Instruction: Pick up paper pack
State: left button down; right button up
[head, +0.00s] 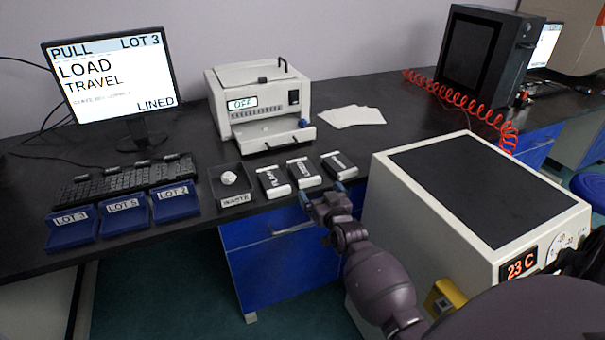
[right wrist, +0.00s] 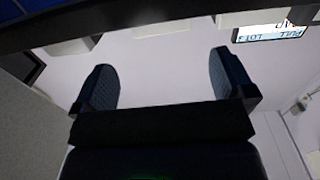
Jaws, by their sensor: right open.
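Three small black-and-white labelled packs lie in a row near the bench's front edge: a left pack (head: 273,181), a middle pack (head: 304,173) and a right pack (head: 339,165). Their labels are too small to read surely. My right gripper (head: 325,197) is in front of the bench edge, just below the middle and right packs, apart from them as far as I can tell. In the right wrist view its two blue-padded fingers (right wrist: 163,85) are spread, with nothing between them. My left gripper is not in view.
A white machine (head: 258,95) reading OFF stands behind the packs, with loose white sheets (head: 350,116) beside it. A waste tray (head: 232,197) holds a crumpled ball. Blue lot trays (head: 122,216) are at left. A white cabinet (head: 400,225) reading 23 C stands right of my arm.

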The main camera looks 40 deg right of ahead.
aim_at(311, 181)
jog(key=shift+x, duration=1.25)
jog(key=x, duration=0.2)
jog(key=f+b+x, duration=0.1)
jog(key=x, duration=0.1)
jog(key=shift+a, duration=0.1)
jog(key=shift+w+r, duration=0.15)
jog(key=shift+w, duration=0.25)
